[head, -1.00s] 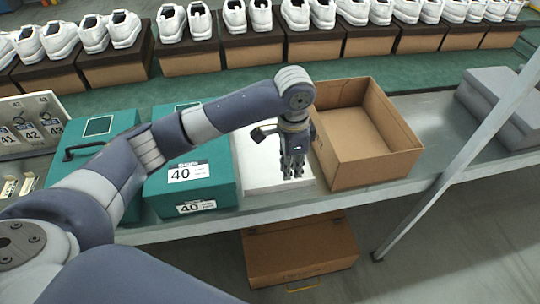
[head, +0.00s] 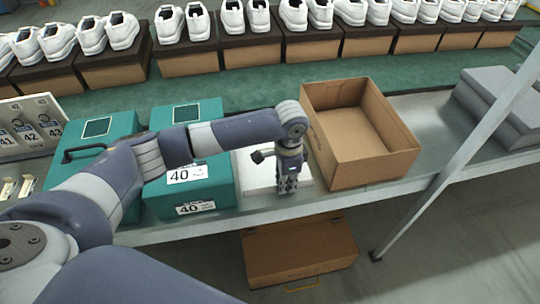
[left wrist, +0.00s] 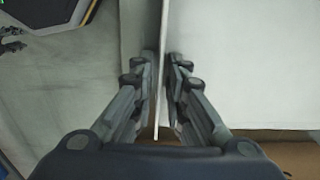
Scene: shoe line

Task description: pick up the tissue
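The tissue (head: 247,168) is a white, flat sheet on the workbench, between a green shoe box and an open cardboard box. My left gripper (head: 287,190) points down over its front right part. In the left wrist view the fingers (left wrist: 161,58) are close together on either side of a thin, upright white edge of the tissue (left wrist: 164,22). They look shut on it, though how firmly is hard to see. White surface fills the area to the right of that edge. My right gripper is not in view.
The open cardboard box (head: 400,165) stands close to the right of my left gripper. Green shoe boxes (head: 220,196) stand to the left. White shoes on boxes line the back. A metal post (head: 447,178) rises at the right.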

